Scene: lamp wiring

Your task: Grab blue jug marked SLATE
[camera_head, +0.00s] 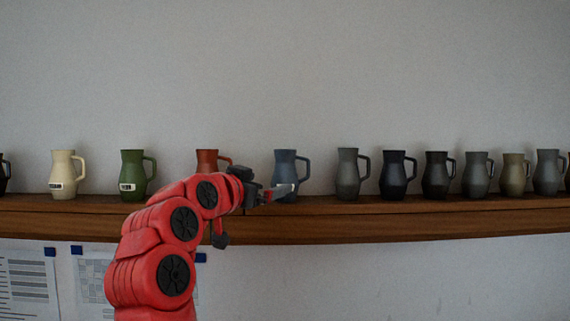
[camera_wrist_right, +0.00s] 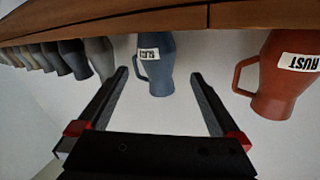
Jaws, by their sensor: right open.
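The blue jug (camera_head: 285,168) stands upright on the wooden shelf in the head view, its handle to the right. My right gripper partly covers its lower part there. In the right wrist view, which is upside down, the blue jug (camera_wrist_right: 157,78) carries a white label whose small dark letters seem to read SLATE. My right gripper (camera_head: 265,197) is in front of the shelf, just left of the blue jug's base. In the wrist view its two fingers are spread and empty, with the jug beyond and between their tips. My left gripper is not in view.
A red jug marked RUST (camera_wrist_right: 285,85) stands beside the blue one; my arm partly hides it in the head view. Green (camera_head: 132,172) and cream (camera_head: 63,170) jugs stand left. Several grey and dark jugs line the shelf (camera_head: 420,222) to the right, a grey one (camera_head: 347,172) nearest.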

